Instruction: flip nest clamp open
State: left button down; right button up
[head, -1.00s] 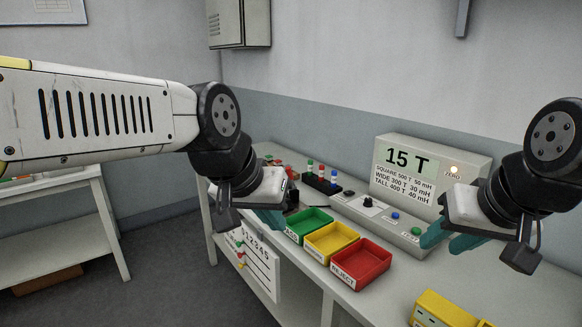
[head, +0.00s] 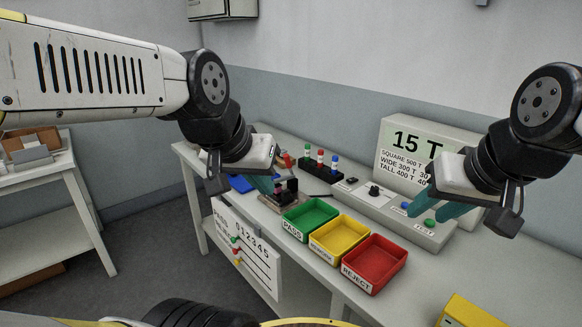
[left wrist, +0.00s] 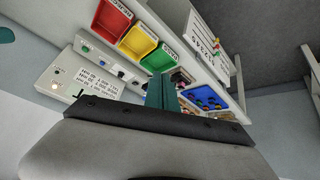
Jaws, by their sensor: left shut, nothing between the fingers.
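The nest with its clamp is a small dark fixture (head: 286,193) with a pinkish part on top, on the bench just left of the green tray. In the left wrist view the nest (left wrist: 181,77) is partly hidden behind the fingers. My left gripper (head: 272,188) is shut and empty, its teal fingertips just left of the nest; I cannot tell whether they touch it. The fingers also show in the left wrist view (left wrist: 161,90). Whether the clamp is open or closed is too small to tell. My right gripper (head: 437,210) hangs over the tester's right part, its teal fingers apart and empty.
Green (head: 309,218), yellow (head: 341,238) and red (head: 374,262) trays stand right of the nest. Behind is a black rack of colored posts (head: 319,168) and the tester box (head: 408,140) reading 15 T. A blue tray (head: 241,183) lies left. A numbered board (head: 245,250) hangs in front.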

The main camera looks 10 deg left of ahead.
pick_arm(q)
jog(key=w+a+f+m+t+y, duration=0.1)
jog(key=w+a+f+m+t, duration=0.2)
jog(key=w, duration=0.7)
jog(key=w+a+f+m+t, duration=0.15)
jog(key=w+a+m, duration=0.3)
jog(key=w, duration=0.65)
jog(key=w+a+f+m+t+y, duration=0.1)
jog(key=w+a+m+t, duration=0.25)
jog(key=w, duration=0.65)
jog(key=m+t+h, duration=0.3)
jog(key=m+h, duration=0.4)
jog(key=m, duration=0.1)
send_near(286, 163)
jog(key=a, duration=0.4)
jog(key=s+f+m+h, duration=0.1)
jog(key=s+f, duration=0.1)
jog(key=s+f+m+t, duration=0.1)
jog(key=s+f, duration=0.1)
jog(key=shift+s+d+h, duration=0.2)
jog(key=shift+s+h, duration=0.05)
jog(key=shift+h, duration=0.15)
jog(key=shift+s+f+m+t+h, duration=0.2)
jog(key=shift+s+m+t+h, duration=0.1)
jog(key=shift+s, duration=0.2)
jog(key=x, duration=1.4)
jog(key=shift+r, duration=0.15)
